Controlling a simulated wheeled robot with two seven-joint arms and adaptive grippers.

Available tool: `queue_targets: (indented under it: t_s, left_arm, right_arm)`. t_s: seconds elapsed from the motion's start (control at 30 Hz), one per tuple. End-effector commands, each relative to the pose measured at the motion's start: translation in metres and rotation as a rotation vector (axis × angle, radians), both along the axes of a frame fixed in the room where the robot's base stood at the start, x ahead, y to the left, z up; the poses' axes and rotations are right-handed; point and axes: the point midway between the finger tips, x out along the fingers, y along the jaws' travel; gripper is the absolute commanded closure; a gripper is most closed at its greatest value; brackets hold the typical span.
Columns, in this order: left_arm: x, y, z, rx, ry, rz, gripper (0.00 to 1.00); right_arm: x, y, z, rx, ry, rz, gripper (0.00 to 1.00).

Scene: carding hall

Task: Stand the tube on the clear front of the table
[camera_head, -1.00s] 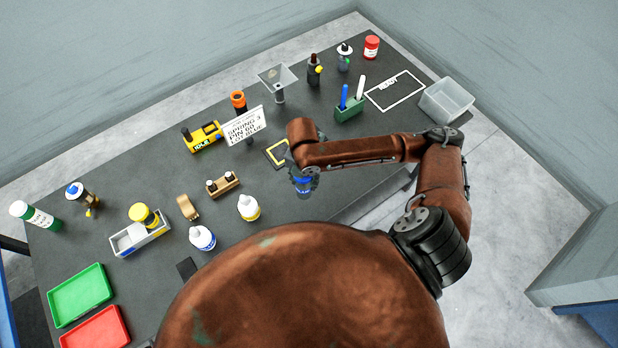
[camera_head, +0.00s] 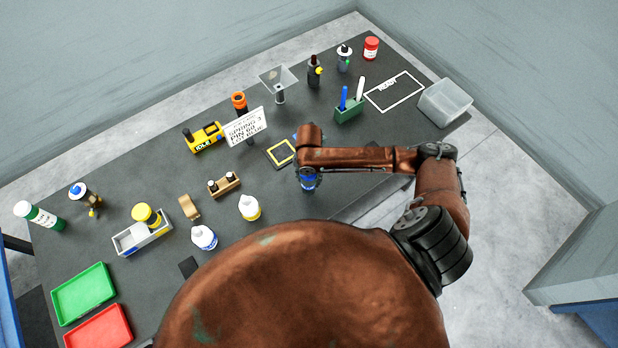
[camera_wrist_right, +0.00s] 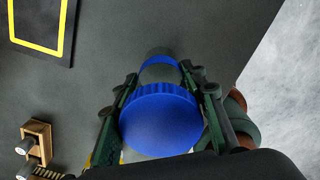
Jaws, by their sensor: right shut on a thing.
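The tube, with a broad ribbed blue cap, shows in the right wrist view (camera_wrist_right: 160,120) between the fingers. Its far part is grey with a blue portion beyond. In the head view the tube (camera_head: 309,184) is a small blue shape under my right wrist, near the table's front edge. My right gripper (camera_wrist_right: 160,76) is shut on the tube; in the head view it is largely hidden by the arm. I cannot tell whether the tube's lower end touches the table (camera_head: 350,160). My left gripper is not in view.
A yellow-bordered dark pad (camera_head: 281,153) lies just behind the tube. A wooden block with small bottles (camera_head: 222,186) and a white bottle with a yellow base (camera_head: 249,208) stand to the left. A sign (camera_head: 246,127) stands farther back.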

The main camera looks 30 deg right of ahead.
Motion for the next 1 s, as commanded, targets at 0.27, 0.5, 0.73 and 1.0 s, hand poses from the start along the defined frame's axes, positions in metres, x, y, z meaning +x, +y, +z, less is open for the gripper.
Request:
queue_targets:
  t_s: [0.27, 0.5, 0.73, 1.0]
  left_arm:
    - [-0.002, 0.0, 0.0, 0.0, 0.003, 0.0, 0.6]
    - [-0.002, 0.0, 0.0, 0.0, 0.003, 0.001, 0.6]
    - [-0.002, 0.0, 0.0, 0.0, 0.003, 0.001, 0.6]
    - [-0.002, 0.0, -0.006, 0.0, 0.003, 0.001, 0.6]
  right_arm:
    - [0.0, 0.0, -0.002, 0.0, 0.0, 0.0, 0.54]
    - [0.0, 0.0, -0.002, 0.0, 0.0, 0.0, 0.43]
    - [0.0, 0.0, 0.0, 0.0, 0.0, 0.0, 0.43]
    - [0.002, -0.001, 0.04, -0.001, -0.006, 0.001, 0.43]
